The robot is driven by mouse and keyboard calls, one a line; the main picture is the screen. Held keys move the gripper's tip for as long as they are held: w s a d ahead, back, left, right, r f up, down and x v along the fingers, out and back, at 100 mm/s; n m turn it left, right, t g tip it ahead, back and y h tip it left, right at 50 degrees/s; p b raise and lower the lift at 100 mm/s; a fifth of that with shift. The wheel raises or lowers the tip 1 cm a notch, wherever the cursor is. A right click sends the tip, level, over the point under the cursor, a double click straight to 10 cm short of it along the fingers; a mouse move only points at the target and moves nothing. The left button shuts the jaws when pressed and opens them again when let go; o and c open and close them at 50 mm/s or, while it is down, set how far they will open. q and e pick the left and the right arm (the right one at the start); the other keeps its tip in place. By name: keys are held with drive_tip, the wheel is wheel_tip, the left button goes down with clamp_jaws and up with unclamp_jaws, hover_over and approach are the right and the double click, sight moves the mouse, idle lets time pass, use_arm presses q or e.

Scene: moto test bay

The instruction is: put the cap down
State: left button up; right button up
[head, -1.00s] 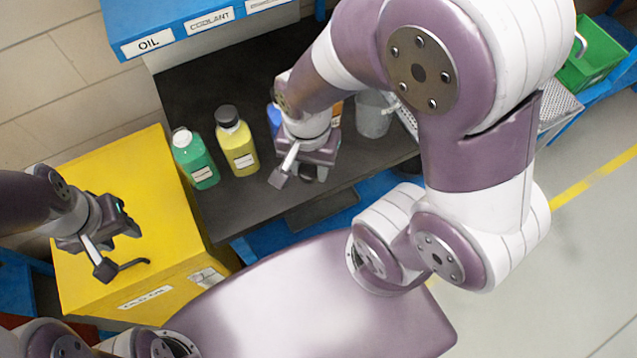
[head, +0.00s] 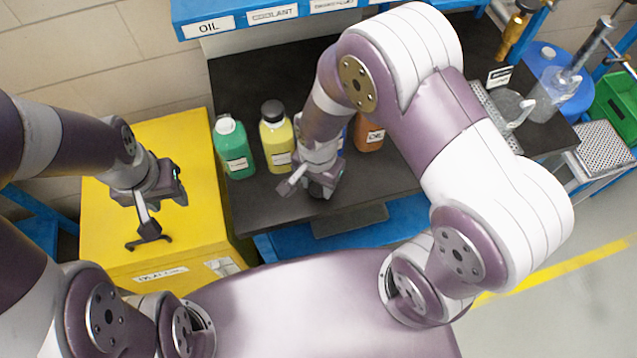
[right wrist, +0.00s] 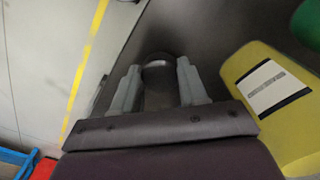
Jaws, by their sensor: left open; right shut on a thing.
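The cap (right wrist: 158,66) is a dark round piece between the fingers of my right gripper in the right wrist view. In the head view my right gripper (head: 308,188) is shut on it, low over the front part of the dark bench top (head: 240,200), right of and in front of the yellow bottle (head: 278,146). The cap is mostly hidden there, and I cannot tell whether it touches the bench. My left gripper (head: 148,238) is open and empty above the yellow cabinet (head: 105,225).
A green bottle (head: 232,150) with a white top stands left of the yellow one, which has a dark top. An orange-brown bottle (head: 369,134) stands behind my right arm. A clear jug (head: 508,106) stands further right. The bench's front edge is close to my right gripper.

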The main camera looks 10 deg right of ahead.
sight(318, 186)
drive_tip(key=shift+f, duration=0.75)
drive_tip(key=shift+f, duration=0.1)
drive_tip(key=o, duration=1)
wheel_tip(318, 186, up, 12)
drive_tip(key=s+d+r+n+t, duration=0.1)
drive_tip(key=s+d+r+n, duration=0.2)
drive_tip(key=d+n, duration=0.5)
drive_tip(key=shift+d+n, duration=0.4)
drive_tip(key=shift+d, duration=0.15)
drive_tip(key=shift+f, duration=0.1)
